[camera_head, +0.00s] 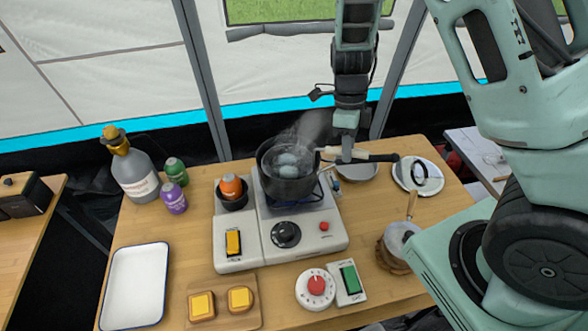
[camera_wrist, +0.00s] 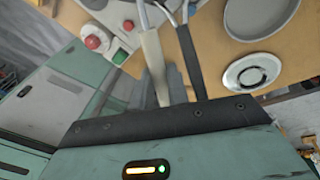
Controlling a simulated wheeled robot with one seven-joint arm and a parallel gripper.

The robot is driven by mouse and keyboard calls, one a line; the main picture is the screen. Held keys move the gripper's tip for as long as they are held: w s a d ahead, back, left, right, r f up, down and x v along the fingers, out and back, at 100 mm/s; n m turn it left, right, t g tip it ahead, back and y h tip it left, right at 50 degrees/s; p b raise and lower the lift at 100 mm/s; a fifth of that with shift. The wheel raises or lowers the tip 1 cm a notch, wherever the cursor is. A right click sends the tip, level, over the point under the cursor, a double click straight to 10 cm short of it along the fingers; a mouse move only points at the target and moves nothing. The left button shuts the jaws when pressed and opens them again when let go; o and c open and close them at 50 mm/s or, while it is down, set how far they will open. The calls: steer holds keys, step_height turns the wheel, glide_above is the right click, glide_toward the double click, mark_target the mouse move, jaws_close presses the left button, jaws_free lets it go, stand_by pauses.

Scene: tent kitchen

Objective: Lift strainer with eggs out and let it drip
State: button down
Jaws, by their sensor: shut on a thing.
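A dark pot (camera_head: 288,188) stands on the stove (camera_head: 315,232), with steam rising from it. Pale eggs (camera_head: 288,161) show inside the pot's opening. The strainer's mesh is hard to make out around them. Its cream handle (camera_head: 330,151) reaches right over the pot rim, and it also shows in the wrist view (camera_wrist: 152,55). My gripper (camera_head: 346,152) is shut on this handle, right of the pot. The pot's black handle (camera_head: 383,158) runs close beside it, also in the wrist view (camera_wrist: 189,60). The fingertips are partly hidden.
A small saucepan (camera_head: 400,236) stands in front right. A white tray (camera_head: 135,287) lies front left. A gas bottle (camera_head: 134,172) and small canisters stand left of the stove.

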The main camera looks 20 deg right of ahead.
step_height(320, 180, up, 12)
steer(key=p, duration=1.2)
steer(key=shift+f, duration=0.25)
steer(key=shift+f+b, duration=0.3)
steer(key=shift+f, duration=0.15)
stand_by(2.0)
